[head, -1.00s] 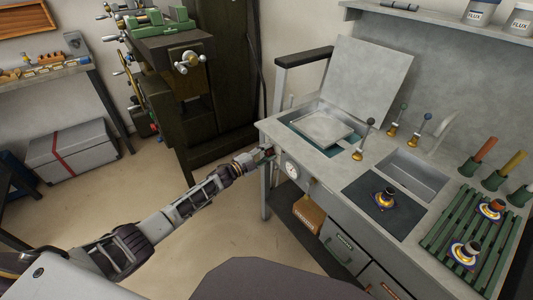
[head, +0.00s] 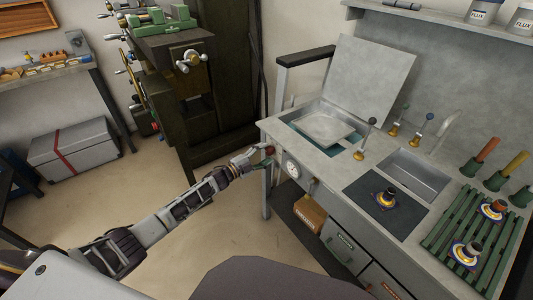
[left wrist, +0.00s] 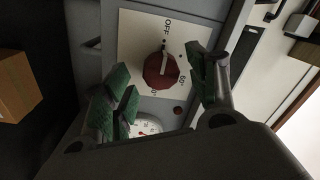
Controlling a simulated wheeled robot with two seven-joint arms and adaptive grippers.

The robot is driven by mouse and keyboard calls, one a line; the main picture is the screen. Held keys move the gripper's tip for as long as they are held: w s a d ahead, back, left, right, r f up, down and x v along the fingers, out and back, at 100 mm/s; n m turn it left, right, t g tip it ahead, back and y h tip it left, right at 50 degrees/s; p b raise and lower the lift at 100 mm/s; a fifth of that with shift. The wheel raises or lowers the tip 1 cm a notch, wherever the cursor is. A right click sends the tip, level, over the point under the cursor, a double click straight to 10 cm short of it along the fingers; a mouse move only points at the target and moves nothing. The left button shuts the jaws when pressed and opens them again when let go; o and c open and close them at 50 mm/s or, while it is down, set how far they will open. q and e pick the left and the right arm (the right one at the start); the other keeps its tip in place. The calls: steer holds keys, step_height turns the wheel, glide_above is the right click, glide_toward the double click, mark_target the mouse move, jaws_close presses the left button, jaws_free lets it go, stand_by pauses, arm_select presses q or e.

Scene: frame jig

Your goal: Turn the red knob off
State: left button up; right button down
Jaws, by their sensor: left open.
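The red knob (head: 269,150) sits on the front left corner of the grey bench. In the left wrist view the red knob (left wrist: 160,72) is on a white dial plate (left wrist: 132,47) marked OFF and degree numbers. The knob's white line points up toward the OFF mark. My left gripper (head: 254,159) is open just in front of the knob. In the left wrist view its green-padded fingers (left wrist: 165,91) stand apart on either side below the knob, with nothing between them. My right gripper is not in view.
A round gauge (head: 291,170) is beside the knob on the bench (head: 330,187) front. A cardboard box (head: 308,214) sits under the bench. A lidded basin with a raised lid (head: 370,80) is above.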

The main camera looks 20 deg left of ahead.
arm_select(q)
steer(key=v, duration=0.9)
steer(key=shift+s+a, duration=0.25)
steer(key=shift+s, duration=0.1)
steer(key=shift+f, duration=0.1)
stand_by(0.5)
